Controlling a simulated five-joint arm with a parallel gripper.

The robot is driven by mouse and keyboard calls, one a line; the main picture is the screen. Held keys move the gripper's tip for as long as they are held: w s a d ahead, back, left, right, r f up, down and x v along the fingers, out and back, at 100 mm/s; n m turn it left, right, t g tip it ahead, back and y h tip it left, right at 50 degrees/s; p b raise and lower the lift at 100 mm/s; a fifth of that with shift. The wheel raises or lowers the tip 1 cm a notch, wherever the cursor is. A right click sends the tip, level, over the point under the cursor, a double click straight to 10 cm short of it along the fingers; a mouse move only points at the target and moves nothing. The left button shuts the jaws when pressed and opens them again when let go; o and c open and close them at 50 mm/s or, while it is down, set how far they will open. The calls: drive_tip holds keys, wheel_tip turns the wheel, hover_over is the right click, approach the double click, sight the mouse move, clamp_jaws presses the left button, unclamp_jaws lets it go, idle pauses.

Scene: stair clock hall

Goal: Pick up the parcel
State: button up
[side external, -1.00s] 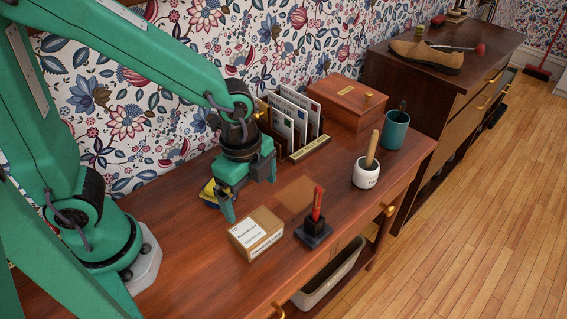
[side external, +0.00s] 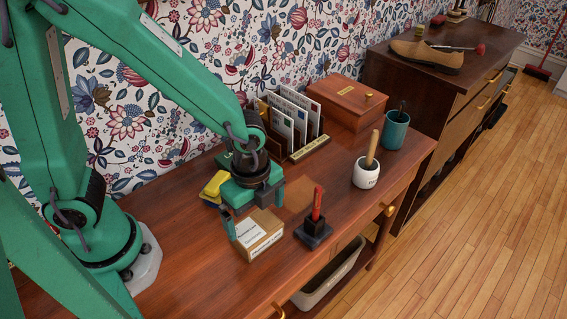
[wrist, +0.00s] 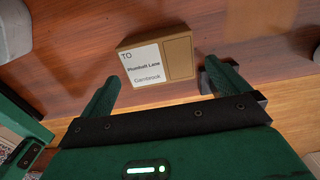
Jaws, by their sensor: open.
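The parcel (side external: 262,236) is a small brown cardboard box with a white address label, lying on the wooden desk top. In the wrist view the parcel (wrist: 181,57) lies just ahead of the fingers, label up. My gripper (side external: 254,211) is low over the desk at the parcel's far side. One finger shows beside the parcel's left end; the other is partly hidden. In the wrist view my gripper (wrist: 166,85) is open, its fingers apart with nothing held between them.
A stamp with a red handle (side external: 315,228) stands close to the parcel's right. A yellow object (side external: 214,184) lies behind my gripper. A letter rack (side external: 309,149), wooden box (side external: 345,103), teal mug (side external: 396,132) and white pot (side external: 366,177) stand farther right. The desk's front edge is near the parcel.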

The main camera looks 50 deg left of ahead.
sight(256, 226)
drive_tip(key=shift+f, duration=0.15)
drive_tip(key=shift+s+f, duration=0.2)
drive_tip(key=shift+f, duration=2.25)
drive_tip(key=c, duration=0.8)
drive_tip(key=shift+w+r, duration=0.1)
drive_tip(key=shift+r, duration=1.35)
drive_tip(key=s+d+r, duration=0.2)
drive_tip(key=s, duration=0.1)
drive_tip(key=s+d+r, duration=0.2)
drive_tip(key=s+r, duration=0.1)
drive_tip(key=s+d+r, duration=0.1)
drive_tip(key=s+r, duration=0.2)
drive_tip(key=s, duration=0.1)
drive_tip(key=shift+s+d, duration=0.1)
drive_tip(key=shift+d, duration=0.3)
